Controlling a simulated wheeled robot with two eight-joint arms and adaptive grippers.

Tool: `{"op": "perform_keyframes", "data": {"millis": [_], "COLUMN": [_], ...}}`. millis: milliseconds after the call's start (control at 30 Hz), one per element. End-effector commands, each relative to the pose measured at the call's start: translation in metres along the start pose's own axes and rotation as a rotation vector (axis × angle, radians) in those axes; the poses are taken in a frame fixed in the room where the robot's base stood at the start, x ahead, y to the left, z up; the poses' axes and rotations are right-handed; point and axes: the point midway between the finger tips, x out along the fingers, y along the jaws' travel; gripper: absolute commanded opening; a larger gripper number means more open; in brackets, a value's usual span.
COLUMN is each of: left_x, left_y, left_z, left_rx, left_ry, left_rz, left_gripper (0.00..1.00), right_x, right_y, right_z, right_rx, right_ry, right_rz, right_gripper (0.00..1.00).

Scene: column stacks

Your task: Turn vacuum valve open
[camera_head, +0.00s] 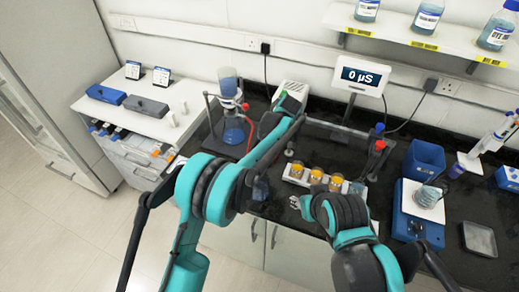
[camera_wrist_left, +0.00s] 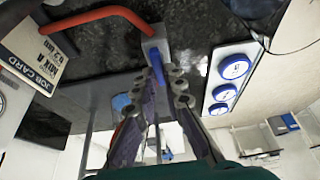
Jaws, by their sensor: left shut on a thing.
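The vacuum valve shows in the left wrist view as a grey block (camera_wrist_left: 154,44) with a blue handle (camera_wrist_left: 155,62), and a red hose (camera_wrist_left: 98,17) runs to it. My left gripper (camera_wrist_left: 166,74) is shut on the blue handle, its fingertips just below the grey block. In the head view my left arm reaches to the white pump unit (camera_head: 295,89) at the back and hides the valve. A glass filter flask (camera_head: 233,132) with blue liquid stands left of that arm. My right gripper (camera_head: 299,204) hangs over the bench's front edge; its jaw opening is unclear.
A blue balance (camera_head: 406,225) with a beaker and a blue bin (camera_head: 424,160) are at right. A job card (camera_wrist_left: 30,50) shows in the wrist view.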

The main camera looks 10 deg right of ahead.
Motion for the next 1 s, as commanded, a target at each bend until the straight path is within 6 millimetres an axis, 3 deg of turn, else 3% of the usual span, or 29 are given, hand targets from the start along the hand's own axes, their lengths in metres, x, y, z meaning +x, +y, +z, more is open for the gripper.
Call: {"op": "perform_keyframes", "data": {"millis": [133,167,200,233,633,1000], "left_x": [0.000,0.000,0.000,0.000,-0.009,-0.084], "left_y": [0.000,0.000,0.000,0.000,0.000,0.000], "left_z": [0.000,0.000,0.000,0.000,0.000,0.001], "left_rx": [0.000,0.000,0.000,0.000,0.002,0.003], "left_ry": [-0.001,-0.001,-0.001,-0.001,0.000,-0.001], "left_rz": [0.000,0.000,0.000,0.000,0.001,0.001], "left_gripper": [0.00,0.18,0.29,0.31,0.31,0.31], "right_x": [0.000,0.000,0.000,0.000,0.000,0.000], "right_y": [0.000,0.000,0.000,0.000,0.000,0.000], "right_z": [0.000,0.000,0.000,0.000,0.000,0.000], "right_rx": [0.000,0.000,0.000,0.000,0.000,0.000], "right_ry": [0.000,0.000,0.000,0.000,0.000,0.000], "right_rz": [0.000,0.000,0.000,0.000,0.000,0.000], "right_gripper": [0.40,0.40,0.40,0.40,0.40,0.40]}}
